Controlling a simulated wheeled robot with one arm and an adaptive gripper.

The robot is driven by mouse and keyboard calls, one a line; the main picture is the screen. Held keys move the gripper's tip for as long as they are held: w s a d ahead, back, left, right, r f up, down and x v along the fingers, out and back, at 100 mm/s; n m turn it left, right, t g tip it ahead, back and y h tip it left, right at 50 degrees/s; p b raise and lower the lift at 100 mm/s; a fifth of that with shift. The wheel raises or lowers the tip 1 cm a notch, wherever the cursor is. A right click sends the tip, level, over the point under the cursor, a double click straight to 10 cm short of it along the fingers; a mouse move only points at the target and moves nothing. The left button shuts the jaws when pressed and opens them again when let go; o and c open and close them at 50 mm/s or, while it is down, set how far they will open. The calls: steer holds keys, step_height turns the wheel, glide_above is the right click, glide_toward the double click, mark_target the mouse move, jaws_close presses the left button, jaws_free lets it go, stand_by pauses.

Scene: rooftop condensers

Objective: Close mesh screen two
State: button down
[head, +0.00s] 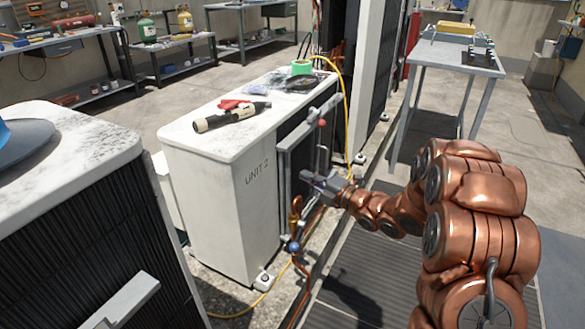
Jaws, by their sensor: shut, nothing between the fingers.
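The condenser marked UNIT 2 (222,205) stands left of centre, a white box with a dark side facing right. A grey-framed mesh screen (285,177) is on that side, which I take to be mesh screen two. Its top bar slopes up to the right and appears to stand a little out from the unit; how far ajar it is I cannot tell. My gripper (306,177) is shut and empty, in front of the screen's lower part. Whether it touches the frame is unclear. My copper arm hides some of the floor at right.
Copper pipes with a blue-handled valve (294,247) rise just below my gripper. A yellow hose (347,100) runs down beside the unit. A flashlight (225,118) and red cloth lie on top. A grey table (455,58) stands behind my arm. Dark floor grating lies in front.

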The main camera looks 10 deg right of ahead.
mark_target(281, 153)
steer(key=b+x, duration=0.1)
steer(key=x, duration=0.9)
steer(key=shift+a, duration=0.1)
steer(key=shift+w+d, duration=0.75)
steer(key=shift+w, duration=0.05)
steer(key=shift+w+d, duration=0.55)
steer(key=shift+w, duration=0.2)
